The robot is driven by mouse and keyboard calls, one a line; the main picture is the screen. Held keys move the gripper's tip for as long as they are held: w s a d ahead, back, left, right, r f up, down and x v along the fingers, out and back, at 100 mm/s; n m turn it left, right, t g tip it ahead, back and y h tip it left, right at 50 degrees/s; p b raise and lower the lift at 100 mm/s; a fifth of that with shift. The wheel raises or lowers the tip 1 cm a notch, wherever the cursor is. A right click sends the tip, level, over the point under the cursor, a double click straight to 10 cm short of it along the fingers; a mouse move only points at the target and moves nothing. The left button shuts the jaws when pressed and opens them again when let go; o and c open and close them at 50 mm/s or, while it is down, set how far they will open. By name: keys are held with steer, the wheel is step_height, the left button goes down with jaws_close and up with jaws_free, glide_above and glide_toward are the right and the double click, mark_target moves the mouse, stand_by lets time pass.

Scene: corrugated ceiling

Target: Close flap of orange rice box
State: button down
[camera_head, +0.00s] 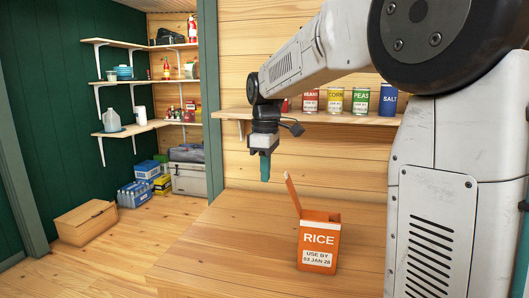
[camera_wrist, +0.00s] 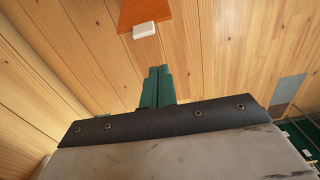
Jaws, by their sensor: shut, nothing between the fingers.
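The orange rice box (camera_head: 319,243) stands upright on the wooden table. Its orange flap (camera_head: 292,195) stands up open at the left of its top, tilted to the left. My gripper (camera_head: 265,178) points down above the table, to the left of the flap and apart from it. Its teal fingers are shut together and empty; they show in the wrist view (camera_wrist: 158,72). In that view an orange panel (camera_wrist: 145,12) with a white tab (camera_wrist: 145,30) is at the top edge, beyond the fingertips; most of it is out of frame.
The wooden table (camera_head: 225,250) is clear to the left of the box. A wall shelf (camera_head: 240,113) behind holds several cans, including a blue salt can (camera_head: 388,99). A cardboard box (camera_head: 86,222) and a grey case (camera_head: 188,180) are on the floor at left.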

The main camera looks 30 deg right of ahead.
steer(key=shift+s+d+r, duration=0.45)
steer(key=shift+s+d, duration=0.15)
steer(key=shift+s, duration=0.05)
steer(key=shift+s+d+r, duration=0.4)
steer(key=shift+s+d, duration=0.2)
steer(key=shift+s, duration=0.05)
steer(key=shift+s+d, duration=0.1)
